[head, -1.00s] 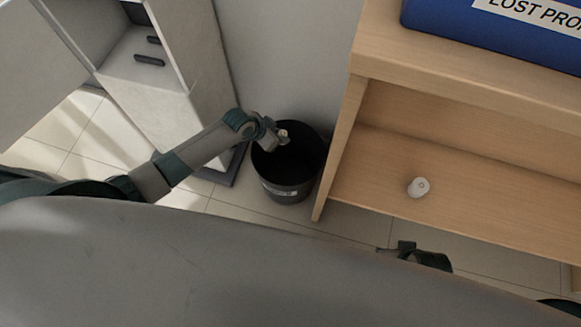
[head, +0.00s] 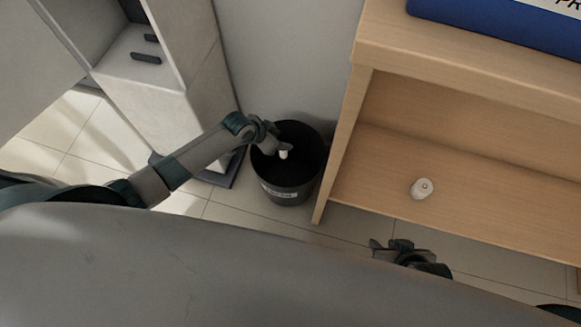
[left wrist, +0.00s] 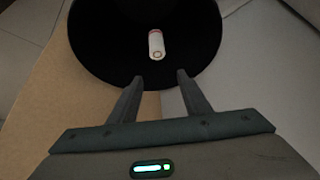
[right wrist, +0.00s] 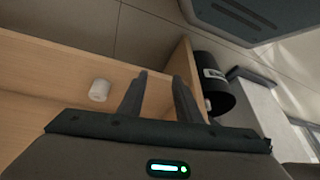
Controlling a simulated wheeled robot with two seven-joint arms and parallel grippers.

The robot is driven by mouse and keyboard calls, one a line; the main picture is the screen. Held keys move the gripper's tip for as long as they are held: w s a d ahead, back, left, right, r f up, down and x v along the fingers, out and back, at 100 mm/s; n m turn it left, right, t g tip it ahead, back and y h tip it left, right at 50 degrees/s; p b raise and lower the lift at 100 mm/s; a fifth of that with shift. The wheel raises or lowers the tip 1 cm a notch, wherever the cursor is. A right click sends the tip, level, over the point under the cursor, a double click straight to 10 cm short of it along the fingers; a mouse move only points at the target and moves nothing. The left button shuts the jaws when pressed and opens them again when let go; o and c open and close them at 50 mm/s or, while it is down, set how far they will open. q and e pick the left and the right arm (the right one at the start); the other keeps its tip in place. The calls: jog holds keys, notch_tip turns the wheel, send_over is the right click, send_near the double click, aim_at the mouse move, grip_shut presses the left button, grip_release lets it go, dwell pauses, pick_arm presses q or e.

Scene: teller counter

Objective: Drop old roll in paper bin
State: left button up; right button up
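The old roll (head: 284,155), small and white with a reddish end, is just beyond my left gripper (head: 278,146) at the mouth of the black paper bin (head: 289,194). In the left wrist view, the roll (left wrist: 156,45) shows against the dark bin interior, clear of both fingertips. My left gripper (left wrist: 154,77) is open and empty over the bin rim. Whether the roll is in the air or resting on something cannot be told. My right gripper (right wrist: 160,78) is open and empty, in front of the wooden shelf.
Another white roll (head: 421,189) stands on the wooden shelf (head: 375,175), right of the bin; it also shows in the right wrist view (right wrist: 99,90). A blue box (head: 490,30) sits on the counter top. A grey cabinet (head: 170,90) stands left of the bin.

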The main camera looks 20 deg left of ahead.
dwell(0.3)
pick_arm(q)
jog(key=p+v, duration=0.3)
jog(key=v, duration=1.4)
jog(key=shift+r, duration=0.15)
pick_arm(e)
jog(key=d, duration=0.1)
jog(key=s+d+f+g, duration=0.1)
jog(key=d+f+g+h, duration=0.1)
jog(key=shift+s+d+f, duration=0.1)
jog(key=shift+s+f, duration=0.05)
jog(key=shift+s, duration=0.15)
pick_arm(q)
jog(key=shift+s, duration=0.1)
